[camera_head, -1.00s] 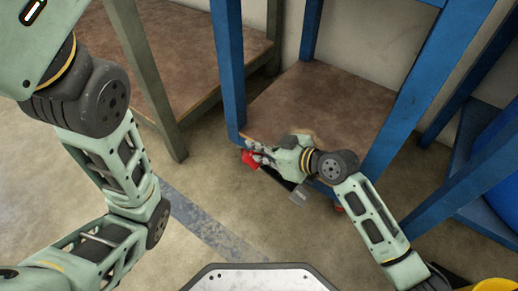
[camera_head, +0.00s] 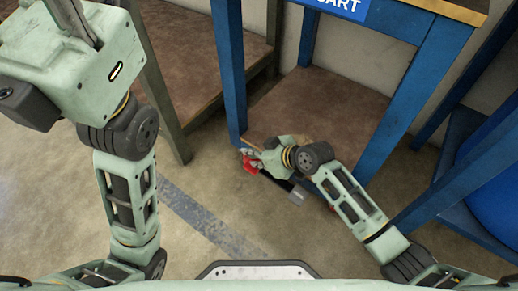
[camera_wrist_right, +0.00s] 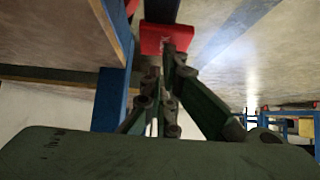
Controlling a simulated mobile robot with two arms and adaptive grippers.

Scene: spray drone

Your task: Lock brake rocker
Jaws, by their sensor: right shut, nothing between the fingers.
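The brake rocker (camera_head: 250,166) is a small red piece low at the front left leg of the blue cart (camera_head: 231,80). In the right wrist view the red rocker (camera_wrist_right: 167,37) shows as a tab just beyond the fingertips. My right gripper (camera_head: 253,158) is shut and empty, with its tips at the rocker in the head view. In the right wrist view the gripper (camera_wrist_right: 168,68) reaches up to the red tab's lower edge; I cannot tell whether it presses on it. The caster wheel is mostly hidden.
The cart has a brown lower shelf (camera_head: 320,105) above the rocker. A brown table with a grey-green leg (camera_head: 165,100) stands to the left. A blue rack (camera_head: 462,185) stands to the right. The floor in front is clear, with a grey stripe (camera_head: 205,222).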

